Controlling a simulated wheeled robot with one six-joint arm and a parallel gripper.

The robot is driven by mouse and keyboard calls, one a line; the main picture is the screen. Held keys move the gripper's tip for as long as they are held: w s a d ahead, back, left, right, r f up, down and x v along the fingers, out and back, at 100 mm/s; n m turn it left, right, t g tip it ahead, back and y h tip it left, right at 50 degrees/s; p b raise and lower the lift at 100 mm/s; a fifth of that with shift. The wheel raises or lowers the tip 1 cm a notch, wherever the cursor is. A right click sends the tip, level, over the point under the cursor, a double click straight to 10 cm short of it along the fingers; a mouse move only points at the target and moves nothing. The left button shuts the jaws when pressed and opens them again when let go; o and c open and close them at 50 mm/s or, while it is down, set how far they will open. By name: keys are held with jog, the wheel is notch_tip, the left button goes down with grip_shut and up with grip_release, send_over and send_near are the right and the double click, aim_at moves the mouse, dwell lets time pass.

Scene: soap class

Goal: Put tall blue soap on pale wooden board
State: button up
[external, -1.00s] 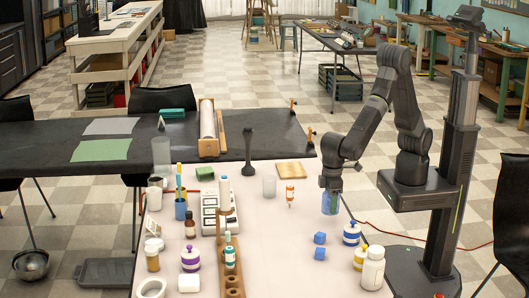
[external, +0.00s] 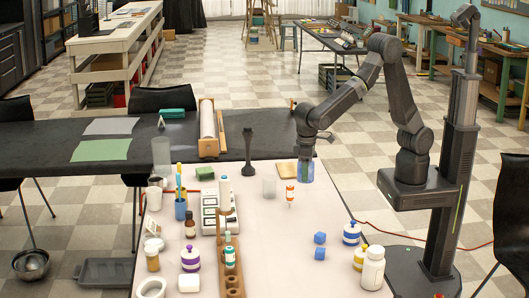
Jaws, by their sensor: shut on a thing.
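The tall blue soap (external: 306,173) is a translucent blue upright block. My gripper (external: 306,157) is shut on its top from above. The pale wooden board (external: 285,168) lies flat near the back edge of the pale table. The soap and gripper hide the board's right part. From this view I cannot tell whether the soap touches the board or hangs above it.
A small orange-and-white bottle (external: 290,194) stands just in front of the board. A clear glass (external: 269,187) stands to its left. Two blue cubes (external: 319,245) and several jars (external: 372,268) are nearer the front right. The table's middle is mostly clear.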

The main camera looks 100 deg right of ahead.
jog(key=w+d+m, duration=0.2)
jog(key=d+m, duration=0.2)
jog(key=d, duration=1.3)
jog(key=m, duration=0.3)
send_over(291, 169)
notch_tip(291, 169, down, 5)
jog(key=shift+d+r+p, duration=0.1)
jog(key=shift+r+p, duration=0.1)
jog(key=shift+p, duration=0.15)
jog(key=shift+f, duration=2.4)
jog(key=o, duration=1.1)
notch_tip(291, 169, up, 12)
jog(key=shift+r, duration=0.15)
jog(key=shift+o, duration=0.5)
